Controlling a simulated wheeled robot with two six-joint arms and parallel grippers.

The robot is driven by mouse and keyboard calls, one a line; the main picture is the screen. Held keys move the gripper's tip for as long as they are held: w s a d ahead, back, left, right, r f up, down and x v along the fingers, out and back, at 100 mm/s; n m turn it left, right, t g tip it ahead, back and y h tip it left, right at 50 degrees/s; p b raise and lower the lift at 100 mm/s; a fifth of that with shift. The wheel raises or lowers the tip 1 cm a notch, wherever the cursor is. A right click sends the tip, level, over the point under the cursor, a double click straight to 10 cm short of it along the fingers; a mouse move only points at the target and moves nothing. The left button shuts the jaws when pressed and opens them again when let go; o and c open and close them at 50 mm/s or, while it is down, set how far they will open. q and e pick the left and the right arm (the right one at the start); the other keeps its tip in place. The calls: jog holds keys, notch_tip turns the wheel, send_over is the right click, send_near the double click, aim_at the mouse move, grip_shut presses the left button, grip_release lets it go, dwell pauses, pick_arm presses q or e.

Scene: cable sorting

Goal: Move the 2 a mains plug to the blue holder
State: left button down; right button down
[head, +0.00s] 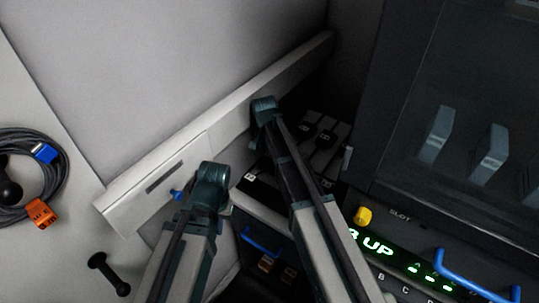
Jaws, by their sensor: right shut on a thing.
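My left gripper (212,180) is at the lower middle, in front of the pale ledge. Its fingers are mostly hidden behind its wrist, so I cannot see whether they are open. My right gripper (265,108) is further up and right, near the far part of the ledge. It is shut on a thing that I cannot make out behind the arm. A small blue peg (177,194) shows beside the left gripper; I cannot tell whether it is the blue holder. I cannot identify the mains plug for sure.
A coiled grey cable (62,178) with a blue connector (43,152) and an orange connector (40,213) hangs at the left. A black peg (108,274) is below. A dark cabinet with a blue handle (475,277) and yellow knob (363,216) stands at right. Dark labelled slots (327,136) lie between.

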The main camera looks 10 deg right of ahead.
jog(key=shift+f+b, duration=0.4)
jog(key=shift+f, duration=0.05)
dwell(0.4)
jog(key=shift+c, duration=1)
grip_release()
jog(key=shift+o, duration=0.2)
jog(key=shift+o, duration=0.8)
jog(key=shift+r, duration=0.1)
